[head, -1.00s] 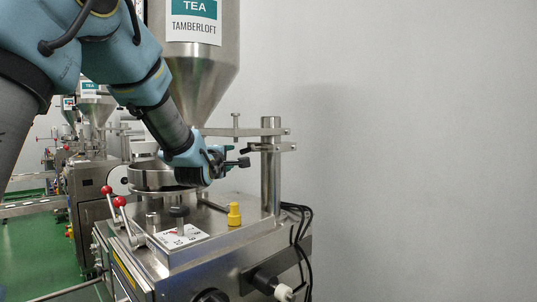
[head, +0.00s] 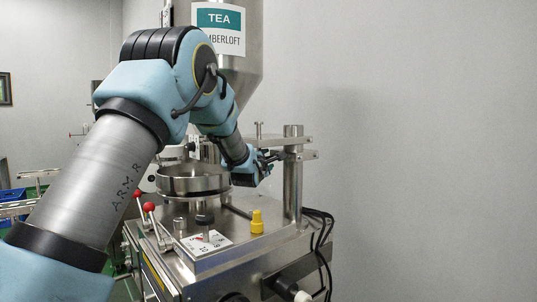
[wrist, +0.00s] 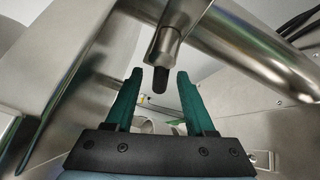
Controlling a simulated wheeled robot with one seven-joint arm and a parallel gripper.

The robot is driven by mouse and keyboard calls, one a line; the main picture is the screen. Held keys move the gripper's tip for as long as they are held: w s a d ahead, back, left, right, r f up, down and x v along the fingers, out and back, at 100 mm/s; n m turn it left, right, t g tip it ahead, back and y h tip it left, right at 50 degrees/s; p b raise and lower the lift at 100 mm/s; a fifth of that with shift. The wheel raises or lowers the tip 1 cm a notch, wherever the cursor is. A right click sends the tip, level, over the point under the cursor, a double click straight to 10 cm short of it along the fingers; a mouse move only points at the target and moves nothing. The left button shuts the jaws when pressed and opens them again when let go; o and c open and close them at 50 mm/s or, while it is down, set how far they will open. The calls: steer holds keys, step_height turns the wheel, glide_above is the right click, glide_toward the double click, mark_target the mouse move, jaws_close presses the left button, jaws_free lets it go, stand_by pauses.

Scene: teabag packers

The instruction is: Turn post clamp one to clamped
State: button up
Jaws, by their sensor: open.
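The steel post (head: 293,182) stands upright at the right rear of the machine, with flat clamp pieces near its top (head: 308,155). In the wrist view the post (wrist: 250,50) runs diagonally across the upper right. A steel fitting (wrist: 164,46) with a dark tip (wrist: 161,79) points down toward my gripper; it looks like a clamp handle, but I cannot tell which clamp it belongs to. My gripper (head: 274,157) is left of the post at clamp height. Its green fingers (wrist: 157,92) are open, one on each side of the dark tip in the picture. Contact is not visible.
The hopper (head: 250,75) and round steel pan (head: 193,180) are left of and behind my gripper. The grey wall side at right is clear.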

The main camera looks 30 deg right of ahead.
steer(key=shift+w+d, duration=0.4)
jaws_close()
stand_by(0.4)
